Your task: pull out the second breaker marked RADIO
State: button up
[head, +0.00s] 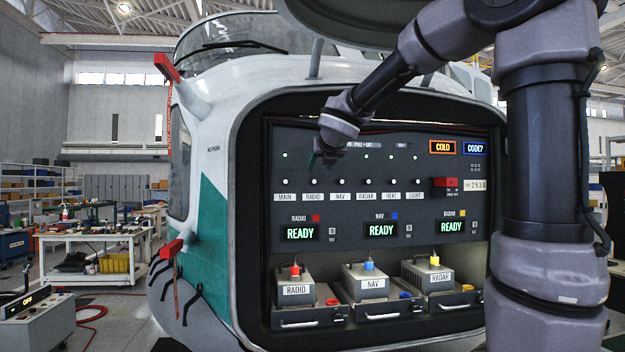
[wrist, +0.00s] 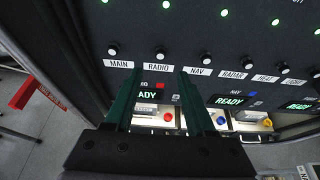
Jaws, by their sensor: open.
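The RADIO breaker (head: 313,182) is the second small knob in the row on the dark panel, above a white RADIO label (head: 313,196). A green light glows above it. In the wrist view the RADIO breaker (wrist: 161,53) shows just beyond the fingertips, with its label (wrist: 158,67) between them. My gripper (head: 314,160) is in front of the panel near the upper left, a little above the knob row in the head view. In the wrist view my gripper (wrist: 161,72) has its two green fingers apart and nothing between them.
The MAIN breaker (head: 285,182) and NAV breaker (head: 340,182) flank it closely. Below are READY displays (head: 300,232) and RADIO, NAV and RADAR boxes (head: 368,283) in trays. A red guarded switch (head: 446,184) is at right. A red-handled thing (wrist: 24,92) shows at left in the wrist view.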

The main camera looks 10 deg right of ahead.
aim_at(314, 180)
jog(key=x, duration=0.9)
jog(key=shift+w+f, duration=0.15)
jog(key=shift+w, duration=0.05)
jog(key=shift+c, duration=0.2)
